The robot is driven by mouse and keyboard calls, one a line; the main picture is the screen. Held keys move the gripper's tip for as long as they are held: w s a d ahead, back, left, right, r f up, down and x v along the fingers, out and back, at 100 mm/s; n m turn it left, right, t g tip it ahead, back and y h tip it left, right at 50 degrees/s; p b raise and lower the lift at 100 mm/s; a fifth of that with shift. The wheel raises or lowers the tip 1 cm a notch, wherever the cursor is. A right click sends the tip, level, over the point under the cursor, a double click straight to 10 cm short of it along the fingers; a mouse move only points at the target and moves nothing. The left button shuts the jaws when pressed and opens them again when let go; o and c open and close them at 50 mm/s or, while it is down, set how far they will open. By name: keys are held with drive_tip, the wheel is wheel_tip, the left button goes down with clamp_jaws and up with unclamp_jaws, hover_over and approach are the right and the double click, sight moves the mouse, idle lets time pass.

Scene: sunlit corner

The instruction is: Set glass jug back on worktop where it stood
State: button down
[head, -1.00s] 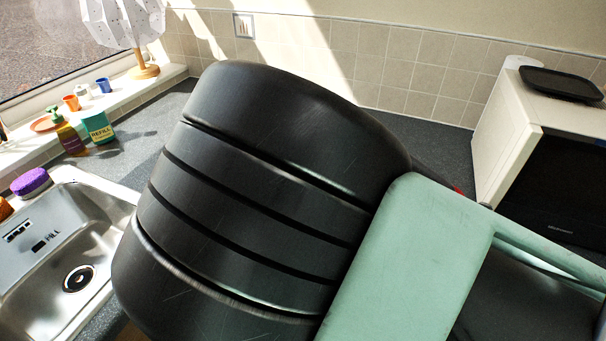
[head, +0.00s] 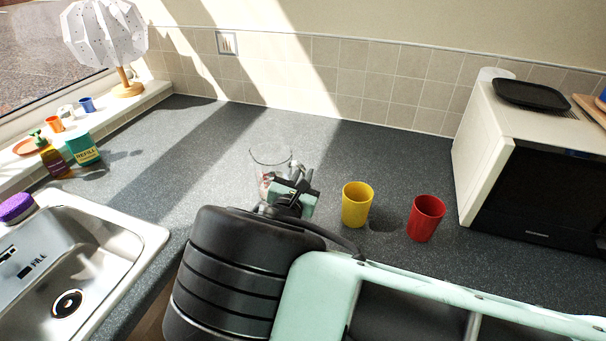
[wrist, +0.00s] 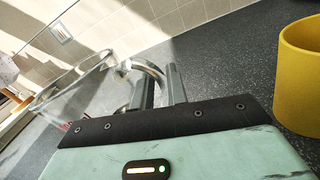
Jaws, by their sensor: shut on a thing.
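The clear glass jug (head: 268,158) is over the grey worktop (head: 375,150), in the middle of the head view. It looks upright there, its lower part partly hidden by my gripper (head: 296,178). In the wrist view the jug (wrist: 75,98) is left of my gripper's fingers (wrist: 160,86), which are shut on its handle (wrist: 148,68). I cannot tell whether the jug's base touches the worktop.
A yellow cup (head: 356,205) and a red cup (head: 425,218) stand right of my gripper. A microwave (head: 535,185) is at the right, a sink (head: 75,260) at the left. The worktop behind the jug is clear up to the tiled wall.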

drive_tip(key=shift+f, duration=0.1)
drive_tip(key=c, duration=1.4)
unclamp_jaws()
